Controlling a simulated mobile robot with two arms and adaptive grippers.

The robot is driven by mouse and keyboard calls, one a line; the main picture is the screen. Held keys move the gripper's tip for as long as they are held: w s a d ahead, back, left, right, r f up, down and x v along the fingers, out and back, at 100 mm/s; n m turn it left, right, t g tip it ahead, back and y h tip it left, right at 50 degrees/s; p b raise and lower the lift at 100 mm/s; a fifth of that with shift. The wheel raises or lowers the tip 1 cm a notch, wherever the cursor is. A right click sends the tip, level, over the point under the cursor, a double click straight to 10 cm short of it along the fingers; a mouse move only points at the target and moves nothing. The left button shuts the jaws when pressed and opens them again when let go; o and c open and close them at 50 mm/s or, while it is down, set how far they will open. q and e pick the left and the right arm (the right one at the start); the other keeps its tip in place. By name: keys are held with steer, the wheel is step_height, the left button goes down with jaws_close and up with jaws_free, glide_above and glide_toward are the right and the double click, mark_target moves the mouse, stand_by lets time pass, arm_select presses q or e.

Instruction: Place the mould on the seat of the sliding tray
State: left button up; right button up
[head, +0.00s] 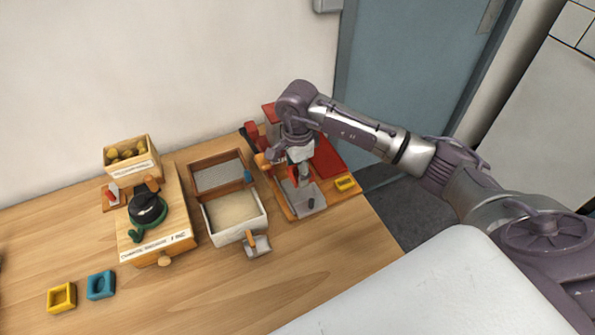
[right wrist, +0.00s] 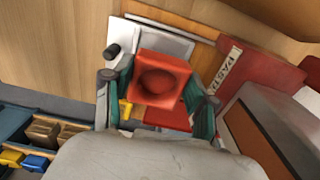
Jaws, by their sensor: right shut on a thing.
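My right gripper (head: 299,170) is shut on the red mould, a square block with a round hollow. In the right wrist view the red mould (right wrist: 160,80) sits between the two fingers of this gripper (right wrist: 157,97), hollow facing the camera. The sliding tray, a grey metal plate (head: 302,200) with a dark knob (head: 311,203), lies below the gripper on a wooden base. The tray also shows behind the mould in the right wrist view (right wrist: 150,37). The seat is hidden, and I cannot tell whether the mould touches the tray. My left gripper is not in view.
A red press stand (head: 270,113) rises behind the gripper. A sand-coloured bin (head: 234,232) and scoop (head: 257,246) are to the left. Yellow (head: 62,297) and blue (head: 100,285) moulds stand at front left.

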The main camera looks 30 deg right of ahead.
steer(key=shift+f, duration=1)
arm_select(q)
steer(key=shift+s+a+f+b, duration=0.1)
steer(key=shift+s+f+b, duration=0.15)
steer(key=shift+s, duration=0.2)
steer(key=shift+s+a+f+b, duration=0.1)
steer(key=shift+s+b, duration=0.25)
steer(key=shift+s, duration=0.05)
arm_select(e)
steer(key=shift+f, duration=0.6)
steer(key=o, duration=1.3)
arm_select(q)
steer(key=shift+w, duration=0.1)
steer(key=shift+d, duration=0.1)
